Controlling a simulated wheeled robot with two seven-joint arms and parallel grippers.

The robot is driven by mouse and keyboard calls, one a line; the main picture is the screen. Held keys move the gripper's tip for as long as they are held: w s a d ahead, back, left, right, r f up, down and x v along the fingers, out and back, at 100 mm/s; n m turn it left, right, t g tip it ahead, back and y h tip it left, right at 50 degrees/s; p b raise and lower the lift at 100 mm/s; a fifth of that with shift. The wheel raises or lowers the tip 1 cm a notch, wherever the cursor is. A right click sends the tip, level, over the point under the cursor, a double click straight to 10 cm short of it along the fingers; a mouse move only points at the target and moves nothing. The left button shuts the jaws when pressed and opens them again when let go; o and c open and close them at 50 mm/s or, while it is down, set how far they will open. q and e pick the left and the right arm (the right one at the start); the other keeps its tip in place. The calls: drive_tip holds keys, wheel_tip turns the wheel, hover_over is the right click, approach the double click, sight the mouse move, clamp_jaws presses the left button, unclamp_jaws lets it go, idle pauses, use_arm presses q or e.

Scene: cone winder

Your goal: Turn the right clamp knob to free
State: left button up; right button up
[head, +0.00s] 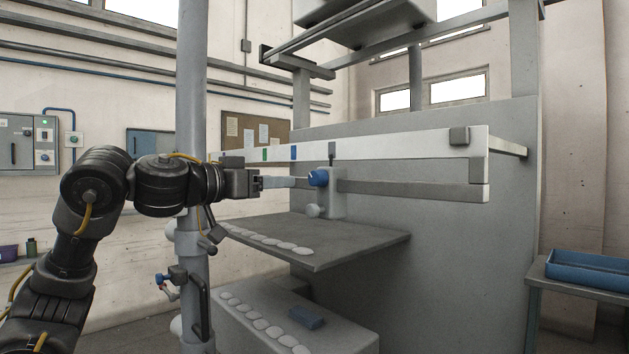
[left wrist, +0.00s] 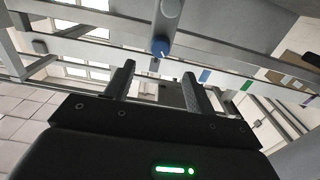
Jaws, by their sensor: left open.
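A blue round knob (head: 318,178) sits on a grey clamp block (head: 334,205) on the long rail. A small white pointer mark shows on the knob. It also shows in the left wrist view as a blue knob (left wrist: 160,47), just beyond the fingertips and roughly between them. My left gripper (head: 291,182) is open and level with the knob, close to its left side, with nothing between the fingers. The fingers also show in the left wrist view (left wrist: 158,70). No contact with the knob is visible. My right gripper is in neither view.
A white scale bar (head: 400,145) with green and blue marks runs above the knob. A lower grey bar (head: 405,190) extends right from the block. A grey shelf (head: 340,240) with pale discs lies below. A grey post (head: 192,120) stands behind my left arm.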

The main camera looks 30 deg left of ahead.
sight(313, 179)
use_arm(q)
drive_tip(key=p+x, duration=0.3)
drive_tip(key=x, duration=0.6)
drive_tip(key=shift+w+r, duration=0.1)
drive_tip(key=shift+w, duration=0.05)
drive_tip(key=shift+w+d, duration=0.2)
drive_tip(key=shift+w, duration=0.5)
drive_tip(key=shift+c, duration=0.2)
drive_tip(key=c, duration=0.9)
drive_tip(key=shift+c, duration=0.2)
